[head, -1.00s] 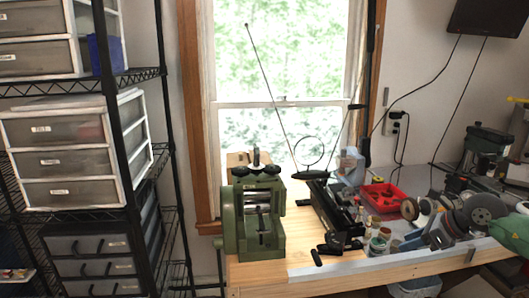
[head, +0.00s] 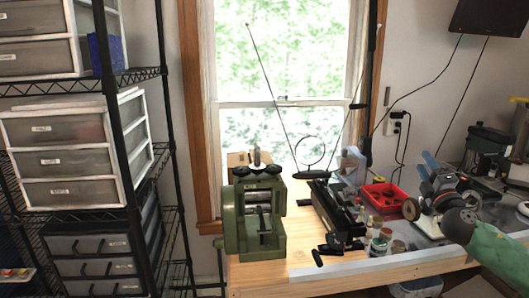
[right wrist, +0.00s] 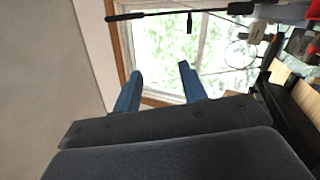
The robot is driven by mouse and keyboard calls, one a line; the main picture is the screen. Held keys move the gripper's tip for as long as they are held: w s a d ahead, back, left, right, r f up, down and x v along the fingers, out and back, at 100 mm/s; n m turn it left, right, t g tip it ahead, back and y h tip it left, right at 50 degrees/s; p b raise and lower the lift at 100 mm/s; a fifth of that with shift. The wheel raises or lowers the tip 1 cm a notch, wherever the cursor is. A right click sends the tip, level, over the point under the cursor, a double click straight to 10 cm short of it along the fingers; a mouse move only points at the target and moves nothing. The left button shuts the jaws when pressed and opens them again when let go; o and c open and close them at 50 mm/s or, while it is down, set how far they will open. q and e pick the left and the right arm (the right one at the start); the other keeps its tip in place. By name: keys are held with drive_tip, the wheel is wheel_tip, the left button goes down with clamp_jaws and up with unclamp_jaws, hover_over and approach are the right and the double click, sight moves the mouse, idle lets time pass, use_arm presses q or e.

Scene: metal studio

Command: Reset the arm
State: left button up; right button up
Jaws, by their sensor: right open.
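My right gripper (head: 424,172) is in the head view at the right, above the right part of the workbench. Its blue fingers are apart with nothing between them. In the right wrist view the two blue fingers (right wrist: 161,70) also stand apart and empty, with the window behind them. My right arm comes in from the lower right edge of the head view. My left gripper is not in either view.
The wooden workbench (head: 265,272) holds a green rolling machine (head: 243,236), a black device (head: 333,212), a red tray (head: 383,195) and several small jars. A black wire shelf (head: 140,75) with drawers stands at the left. The window (head: 285,130) is behind the bench.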

wheel_tip(320, 180, down, 20)
drive_tip(key=d+f+m+g+h, duration=0.1)
drive_tip(key=d+m+g+h, duration=0.1)
drive_tip(key=m+g+h, duration=0.8)
drive_tip(key=s+a+f+m+g+y, duration=0.2)
drive_tip(key=s+a+f, duration=0.15)
drive_tip(key=f, duration=0.55)
drive_tip(key=s+a+f+m+g+y, duration=0.1)
drive_tip(key=s+a+f+m+y, duration=0.2)
drive_tip(key=f, duration=0.6)
drive_tip(key=s+a+f+m+g+y, duration=0.1)
drive_tip(key=s+a+f+g+y, duration=0.1)
drive_tip(key=s+a+f, duration=0.65)
drive_tip(key=s+a+f+m+g+y, duration=0.1)
drive_tip(key=s+a+f+g, duration=0.2)
drive_tip(key=s+a+f, duration=0.6)
drive_tip(key=s+a+f+g, duration=0.1)
drive_tip(key=s+a+f, duration=0.1)
drive_tip(key=s+f, duration=0.2)
drive_tip(key=s+a+f+m+g+y, duration=0.1)
drive_tip(key=s+a+f, duration=0.2)
drive_tip(key=s, duration=0.7)
drive_tip(key=s+a+f+g+y, duration=0.1)
drive_tip(key=s+a+f, duration=0.1)
drive_tip(key=s+f, duration=0.5)
drive_tip(key=shift+s+a+f, duration=0.2)
drive_tip(key=shift+s+a, duration=0.1)
drive_tip(key=shift+s, duration=0.3)
